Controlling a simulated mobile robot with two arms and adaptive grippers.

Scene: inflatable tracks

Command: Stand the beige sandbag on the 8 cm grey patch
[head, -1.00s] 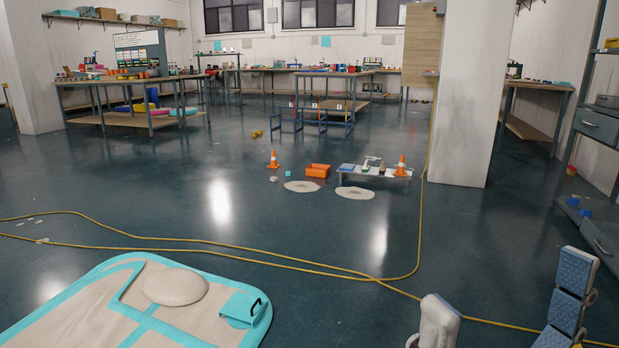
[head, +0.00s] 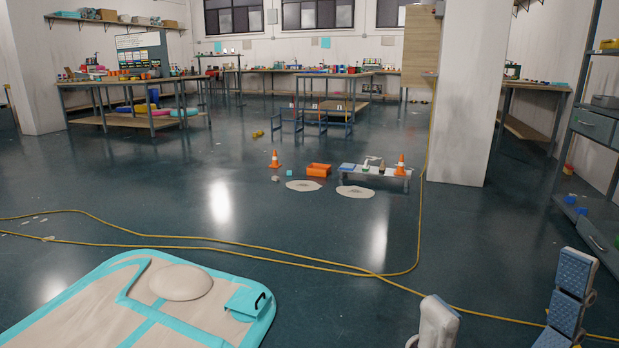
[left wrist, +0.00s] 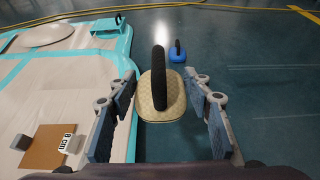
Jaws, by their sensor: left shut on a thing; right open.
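The beige sandbag (left wrist: 157,103) has a rounded woven body and a black loop handle (left wrist: 160,65). In the left wrist view it is between the fingers of my left gripper (left wrist: 165,103), which is shut on it. In that view a brown square (left wrist: 45,150) with a white label (left wrist: 70,143), hard to read but ending in "cm", lies at lower left on the beige inflatable mat. I cannot make out a grey patch for certain. My right gripper (head: 503,315) is open and empty at the lower right of the head view. My left gripper is outside the head view.
The mat (head: 110,300) has turquoise edging, a beige mound (head: 181,282) and a turquoise block (head: 245,303) with a black handle. A blue bag (left wrist: 177,55) stands on the floor. A yellow cable (head: 300,262) crosses the floor. Cones (head: 400,167) stand farther off.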

